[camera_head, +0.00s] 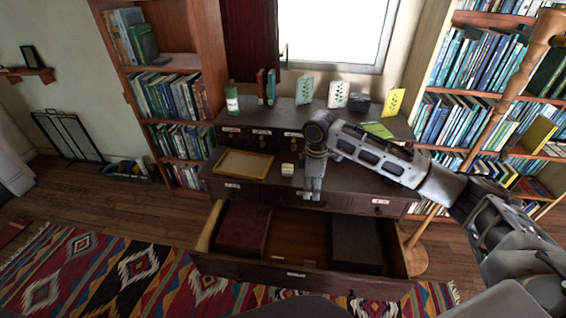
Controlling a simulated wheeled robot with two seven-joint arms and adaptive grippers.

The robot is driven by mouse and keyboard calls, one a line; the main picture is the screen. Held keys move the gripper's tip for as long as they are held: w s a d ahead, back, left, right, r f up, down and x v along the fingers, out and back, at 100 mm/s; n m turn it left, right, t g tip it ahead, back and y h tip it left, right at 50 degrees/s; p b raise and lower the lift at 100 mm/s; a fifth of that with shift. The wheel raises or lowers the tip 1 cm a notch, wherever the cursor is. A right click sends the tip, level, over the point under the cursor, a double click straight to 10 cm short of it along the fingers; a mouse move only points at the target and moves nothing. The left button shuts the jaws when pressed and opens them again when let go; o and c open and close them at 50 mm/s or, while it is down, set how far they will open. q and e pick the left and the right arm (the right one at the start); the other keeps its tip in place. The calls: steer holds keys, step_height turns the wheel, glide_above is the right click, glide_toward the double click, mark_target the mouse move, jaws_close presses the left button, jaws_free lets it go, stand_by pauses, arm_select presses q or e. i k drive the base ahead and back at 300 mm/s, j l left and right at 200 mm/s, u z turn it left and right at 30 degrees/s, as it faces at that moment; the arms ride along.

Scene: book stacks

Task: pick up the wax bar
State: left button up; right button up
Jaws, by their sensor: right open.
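A small cream block (287,169), which looks like the wax bar, lies on the dark desk top (330,185) just right of a yellow-framed tray. My right gripper (312,196) comes in from the right and points down, just right of the block and apart from it in the picture. Its jaws are open and look empty, though the fingers are small in view. My left gripper is not in view.
A wooden tray (243,164) lies left of the block. A green-and-white canister (232,100), upright cards and a dark box (359,103) stand on the raised back shelf. An open drawer (297,245) holding two dark boxes juts out below the desk top. Bookcases flank the desk.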

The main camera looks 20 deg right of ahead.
mark_target(288, 169)
steer(key=i, duration=0.85)
